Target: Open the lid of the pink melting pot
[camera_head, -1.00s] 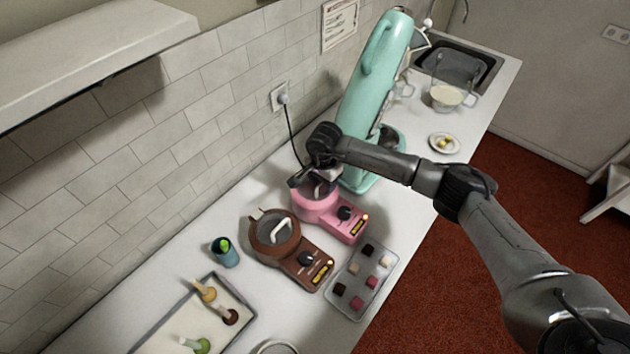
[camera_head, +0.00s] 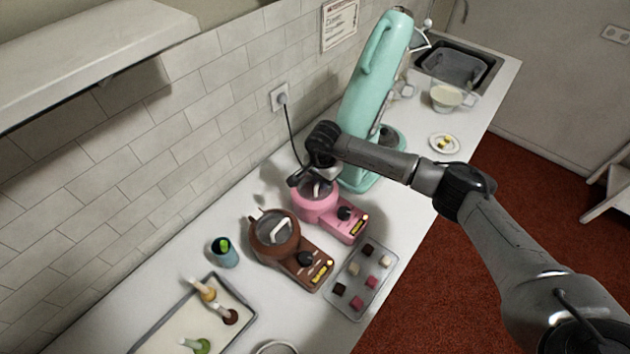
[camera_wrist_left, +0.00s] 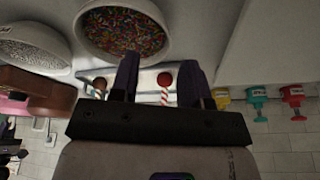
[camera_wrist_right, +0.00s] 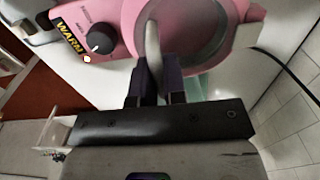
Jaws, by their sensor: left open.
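The pink melting pot (camera_head: 345,223) stands on the counter with its round lid (camera_wrist_right: 200,30) down on it. The lid has a pale handle (camera_wrist_right: 153,45). My right gripper (camera_head: 314,182) is at the lid, its arm reaching in from the right. In the right wrist view, the handle runs between the two dark fingers (camera_wrist_right: 158,86), which are drawn close together on it. The pot's front, with a black knob and a "WARM" label, shows at upper left there. My left gripper (camera_wrist_left: 158,80) is open and empty, with no part of it in the head view.
A brown melting pot (camera_head: 285,250) stands beside the pink one. A tray of chocolates (camera_head: 352,300) lies in front. A mint stand mixer (camera_head: 368,95) rises just behind the pink pot. A sprinkle bowl (camera_wrist_left: 125,30) is near my left gripper.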

